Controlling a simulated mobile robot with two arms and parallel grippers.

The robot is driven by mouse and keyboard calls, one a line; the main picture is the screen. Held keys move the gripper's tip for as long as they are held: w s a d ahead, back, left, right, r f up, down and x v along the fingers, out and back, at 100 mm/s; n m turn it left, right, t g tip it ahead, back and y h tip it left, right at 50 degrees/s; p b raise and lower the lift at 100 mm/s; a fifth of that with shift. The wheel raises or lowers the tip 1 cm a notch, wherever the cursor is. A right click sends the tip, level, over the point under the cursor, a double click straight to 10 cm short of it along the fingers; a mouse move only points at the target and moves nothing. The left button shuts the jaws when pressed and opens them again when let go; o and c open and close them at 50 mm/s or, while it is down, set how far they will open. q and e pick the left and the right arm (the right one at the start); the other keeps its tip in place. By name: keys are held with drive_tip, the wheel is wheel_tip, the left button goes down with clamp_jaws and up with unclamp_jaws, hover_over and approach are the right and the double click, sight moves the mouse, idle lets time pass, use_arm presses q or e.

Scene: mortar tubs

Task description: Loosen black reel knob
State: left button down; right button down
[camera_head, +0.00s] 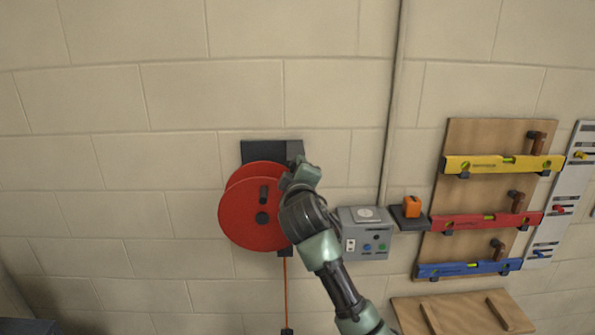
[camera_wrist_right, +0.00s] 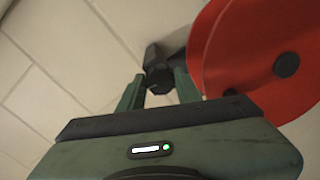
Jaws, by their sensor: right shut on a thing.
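The red reel (camera_head: 240,225) is mounted on the block wall on a dark bracket (camera_head: 258,151). My right gripper (camera_head: 293,171) is at the reel's upper right edge. In the right wrist view the black reel knob (camera_wrist_right: 157,76) sits between the fingertips of my right gripper (camera_wrist_right: 160,86), beside the red disc (camera_wrist_right: 240,60). The right gripper is shut on the knob. In the head view the gripper and wrist hide most of the knob. My left gripper is not in view.
An orange line (camera_head: 286,295) hangs below the reel. A grey control box (camera_head: 352,247) is close to my right forearm. A dark shelf (camera_head: 411,223) holds an orange device (camera_head: 412,206). Yellow (camera_head: 490,165), red (camera_head: 480,221) and blue (camera_head: 465,268) levels hang farther right. The wall left of the reel is clear.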

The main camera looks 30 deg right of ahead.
drive_tip(key=shift+n, duration=1.5)
drive_tip(key=c, duration=1)
unclamp_jaws()
drive_tip(key=shift+a, duration=0.15)
drive_tip(key=b+v, duration=0.3)
drive_tip(key=v, duration=0.4)
drive_tip(key=shift+s+a, duration=0.15)
drive_tip(key=shift+s, duration=0.15)
